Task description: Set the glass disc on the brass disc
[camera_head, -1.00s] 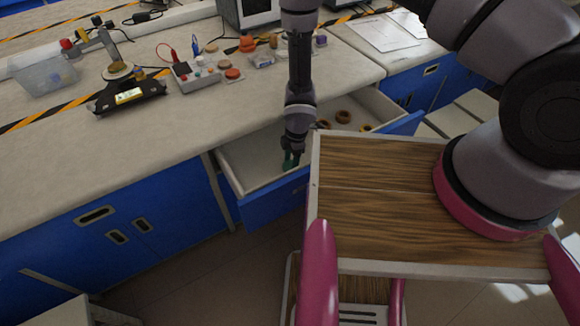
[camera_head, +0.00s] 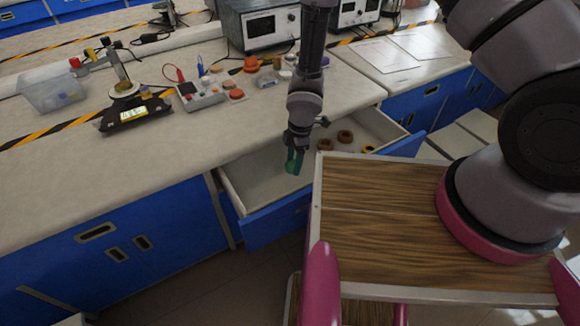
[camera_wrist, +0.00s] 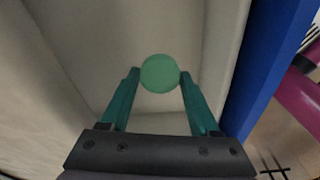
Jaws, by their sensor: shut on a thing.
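My gripper (camera_head: 294,161) hangs over the open drawer (camera_head: 243,180), with its green fingers inside or just above it. In the wrist view its fingertips (camera_wrist: 159,76) are shut on a round, pale green disc (camera_wrist: 160,73), which looks like the glass disc. The disc is clear of the pale drawer floor as far as I can judge. In the head view the disc cannot be made out from the green fingers. I cannot tell which piece is the brass disc; small round pieces stand on the bench around an orange disc (camera_head: 236,94).
The drawer also holds brown rings (camera_head: 345,136) and a yellow piece (camera_head: 368,149) at its right. On the bench are a grey box with buttons (camera_head: 200,96), a black stand (camera_head: 135,113), a clear bin (camera_head: 52,92) and instruments (camera_head: 262,26). The bench front is clear.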

